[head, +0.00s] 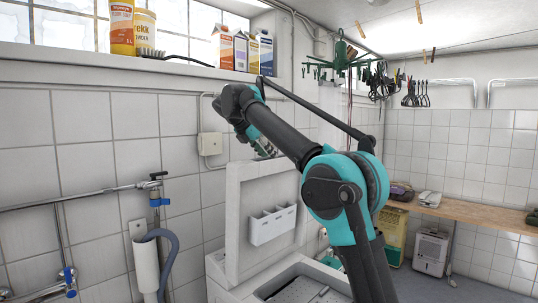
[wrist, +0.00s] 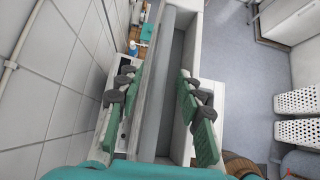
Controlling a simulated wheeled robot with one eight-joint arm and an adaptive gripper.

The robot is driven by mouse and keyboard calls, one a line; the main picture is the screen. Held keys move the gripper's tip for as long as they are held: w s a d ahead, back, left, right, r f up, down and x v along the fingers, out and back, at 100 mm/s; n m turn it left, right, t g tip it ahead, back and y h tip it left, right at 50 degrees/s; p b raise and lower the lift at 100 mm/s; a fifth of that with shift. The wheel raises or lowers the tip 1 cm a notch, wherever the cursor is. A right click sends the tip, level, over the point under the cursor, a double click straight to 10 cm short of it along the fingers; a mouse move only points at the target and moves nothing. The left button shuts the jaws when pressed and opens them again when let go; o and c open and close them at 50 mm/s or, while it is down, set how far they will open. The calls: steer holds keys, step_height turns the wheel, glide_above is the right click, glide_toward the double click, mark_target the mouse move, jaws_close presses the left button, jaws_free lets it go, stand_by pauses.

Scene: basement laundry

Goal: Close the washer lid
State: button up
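The white washer (head: 275,290) stands at the lower middle of the head view. Its lid (head: 240,222) is raised, nearly upright, with a white compartment tray on its inner face. My gripper (head: 264,148) is at the lid's top edge, pointing down. In the wrist view my gripper (wrist: 158,108) is open, with green finger pads spread wide on either side. The lid's long edge (wrist: 152,85) runs between the fingers. I see gaps beside the edge, but cannot tell if a finger touches it. My arm hides part of the washer's right side.
The tiled wall (head: 75,135) is close behind and left of the lid. A tap with pipes (head: 155,192) and a grey hose (head: 165,245) are at left. Cartons (head: 240,50) stand on the sill above. The wrist view shows white baskets (wrist: 300,103) and open floor (wrist: 245,90) at right.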

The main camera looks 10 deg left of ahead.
jaws_close()
steer(key=shift+d, duration=0.1)
stand_by(0.3)
